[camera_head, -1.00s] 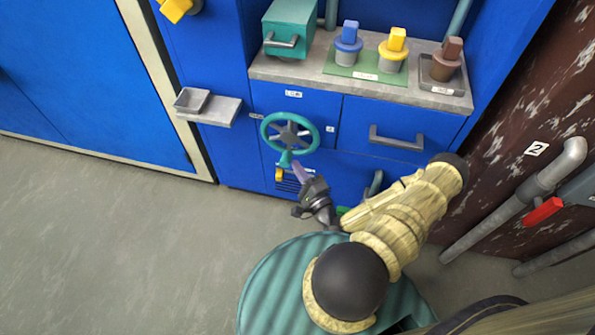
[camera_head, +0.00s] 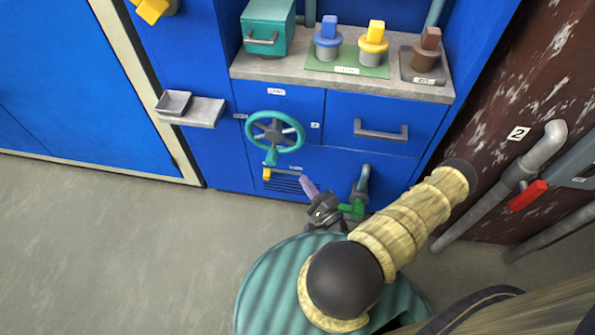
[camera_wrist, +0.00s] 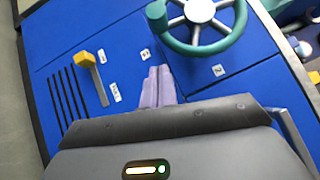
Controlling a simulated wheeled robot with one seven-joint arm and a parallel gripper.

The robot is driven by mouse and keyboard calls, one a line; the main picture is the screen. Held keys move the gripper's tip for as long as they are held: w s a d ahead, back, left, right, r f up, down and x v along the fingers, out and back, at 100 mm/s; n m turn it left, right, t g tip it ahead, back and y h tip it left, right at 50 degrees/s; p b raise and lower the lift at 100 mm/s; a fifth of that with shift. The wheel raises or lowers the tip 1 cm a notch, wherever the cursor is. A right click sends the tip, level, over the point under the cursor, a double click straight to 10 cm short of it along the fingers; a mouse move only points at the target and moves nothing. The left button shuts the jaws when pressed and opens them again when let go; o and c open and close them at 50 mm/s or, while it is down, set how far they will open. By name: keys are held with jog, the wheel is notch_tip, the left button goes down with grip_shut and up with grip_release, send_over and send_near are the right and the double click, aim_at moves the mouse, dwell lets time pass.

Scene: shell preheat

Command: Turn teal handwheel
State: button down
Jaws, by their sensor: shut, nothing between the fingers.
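The teal handwheel (camera_head: 298,127) has grey spokes and a teal knob at its lower rim, and is mounted on the blue cabinet front. In the wrist view the handwheel (camera_wrist: 237,32) is at the top right, with its knob (camera_wrist: 156,11) just beyond my fingertips. My gripper (camera_head: 304,181) is shut and empty, below and to the right of the wheel in the head view. In the wrist view my gripper (camera_wrist: 158,70) shows its two purple fingers together, apart from the wheel.
A yellow-handled lever (camera_head: 267,174) sits beside vent slots below the wheel. A green-handled pipe valve (camera_head: 352,208) is close to my gripper's right. A drawer with a grey handle (camera_head: 381,131) is right of the wheel. A small grey shelf (camera_head: 205,112) juts out at left.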

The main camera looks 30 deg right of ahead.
jog(key=v, duration=0.5)
jog(key=shift+s+f+p, duration=0.1)
jog(key=shift+f+p, duration=0.1)
jog(key=shift+p, duration=0.15)
